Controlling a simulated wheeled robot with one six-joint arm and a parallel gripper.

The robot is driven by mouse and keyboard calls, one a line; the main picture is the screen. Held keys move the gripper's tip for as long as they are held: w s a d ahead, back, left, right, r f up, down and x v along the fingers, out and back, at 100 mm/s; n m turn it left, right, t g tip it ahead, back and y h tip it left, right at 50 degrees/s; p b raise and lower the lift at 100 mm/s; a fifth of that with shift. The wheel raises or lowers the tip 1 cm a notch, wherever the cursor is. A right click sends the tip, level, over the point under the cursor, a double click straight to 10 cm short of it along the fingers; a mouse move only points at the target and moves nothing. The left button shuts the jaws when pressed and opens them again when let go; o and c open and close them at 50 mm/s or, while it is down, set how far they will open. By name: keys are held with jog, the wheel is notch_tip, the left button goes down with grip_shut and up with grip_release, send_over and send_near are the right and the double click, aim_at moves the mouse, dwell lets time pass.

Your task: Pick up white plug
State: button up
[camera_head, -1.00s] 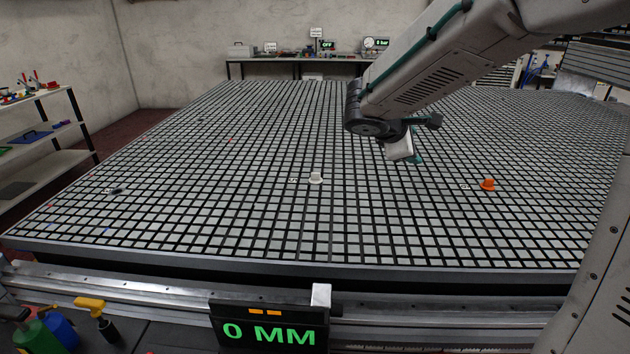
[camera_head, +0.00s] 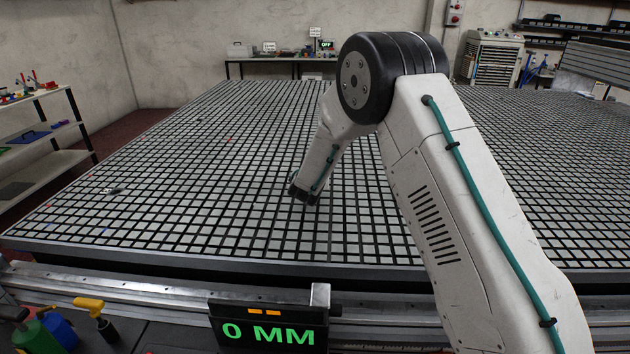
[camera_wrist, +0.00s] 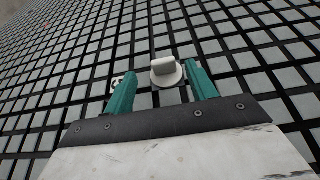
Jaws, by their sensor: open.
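The white plug (camera_wrist: 166,70) shows in the wrist view, standing on the grid table (camera_wrist: 70,70). It has a round base and a raised grip on top. My gripper (camera_wrist: 163,84) is open, its two teal fingers apart. The plug lies between the lines of the fingers, nearer the right fingertip, around and just beyond the tips. I cannot tell how high the fingers are above it. In the head view my arm hides the plug and my gripper's fingers.
The table (camera_head: 200,180) is wide and mostly clear. A small dark object (camera_head: 115,190) lies at its left. A small white mark or tag (camera_wrist: 117,82) lies beside the left finger. A rail with a "0 MM" display (camera_head: 268,333) runs along the front edge.

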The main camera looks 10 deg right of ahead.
jog(key=x, duration=0.4)
jog(key=shift+w+d+f, duration=0.2)
jog(key=shift+d+f, duration=0.05)
jog(key=shift+d, duration=0.05)
jog(key=c, duration=1)
jog(key=shift+c, duration=0.3)
jog(key=shift+r, duration=0.1)
